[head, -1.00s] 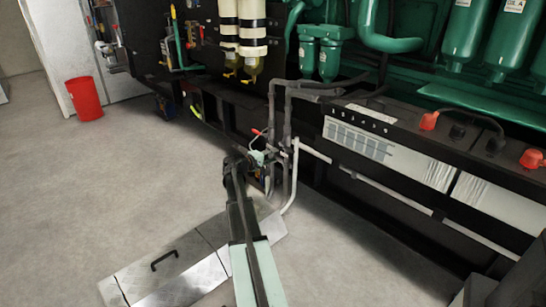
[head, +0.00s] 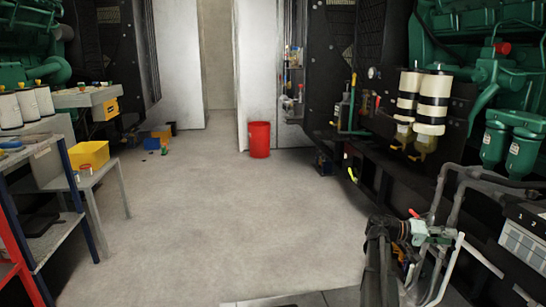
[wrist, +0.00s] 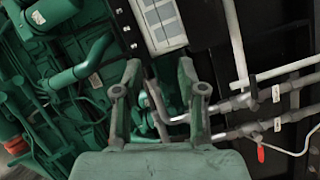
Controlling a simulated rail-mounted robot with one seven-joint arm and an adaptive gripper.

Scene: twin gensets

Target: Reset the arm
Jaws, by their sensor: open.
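My gripper (wrist: 160,78) is open in the wrist view, its two grey-green fingers apart with nothing held between them. Green engine parts, grey pipes and a dark frame lie beyond the fingers. In the head view my dark arm reaches up from the lower right edge, and its end is beside the grey pipes (head: 447,195) of the right genset. The fingertips are hard to make out there. A red-handled valve lever (wrist: 260,152) shows to the right of the fingers in the wrist view.
The right genset has white-and-black filters (head: 432,105) and green canisters (head: 522,155). A red bin (head: 260,140) stands at the back. At left are a shelf (head: 45,165), a table with a yellow bin (head: 89,154), and another genset. The middle floor (head: 220,215) is clear.

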